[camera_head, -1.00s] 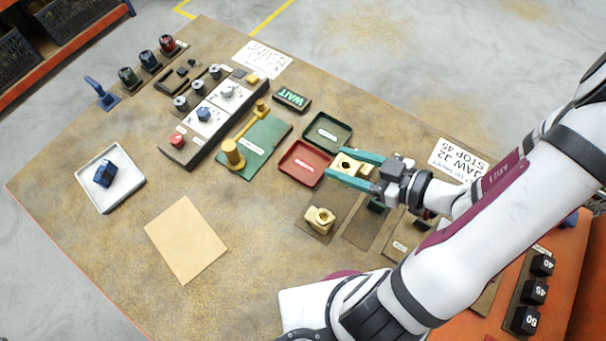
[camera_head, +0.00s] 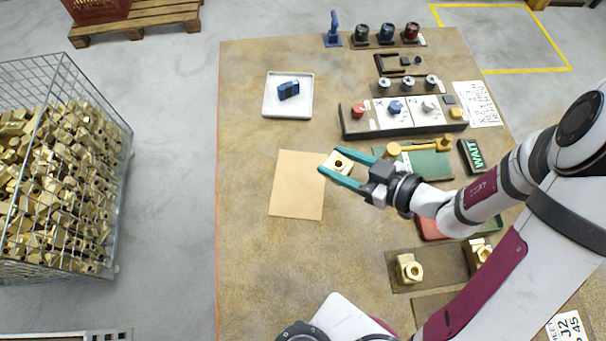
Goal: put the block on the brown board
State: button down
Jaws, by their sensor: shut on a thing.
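My gripper (camera_head: 334,170) has two teal fingers, shut on a brass block (camera_head: 341,163) with a dark hole in its face. The flat brown board (camera_head: 295,195) lies on the table and its surface is bare. In the picture the held block is just right of the board's upper right corner, with one fingertip near the board's right edge. The block appears to be above the table, but I cannot tell how high.
A control panel (camera_head: 403,121) and a green plate with a brass handle (camera_head: 425,163) are to the right. Brass parts (camera_head: 409,269) sit nearer. Bare table surrounds the board's near side.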

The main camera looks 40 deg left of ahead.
jog(key=s+a+f, duration=0.1)
jog(key=a, duration=0.1)
jog(key=s+a+f, duration=0.1)
jog(key=a+f, duration=0.1)
jog(key=s+a+f, duration=0.1)
jog(key=a, duration=0.2)
jog(key=shift+s+f, duration=0.1)
jog(key=shift+f, duration=0.25)
jog(key=shift+a+f, duration=0.15)
jog(key=shift+f, duration=1.9)
jog(key=shift+f, duration=0.1)
jog(key=shift+c, duration=1.2)
grip_release()
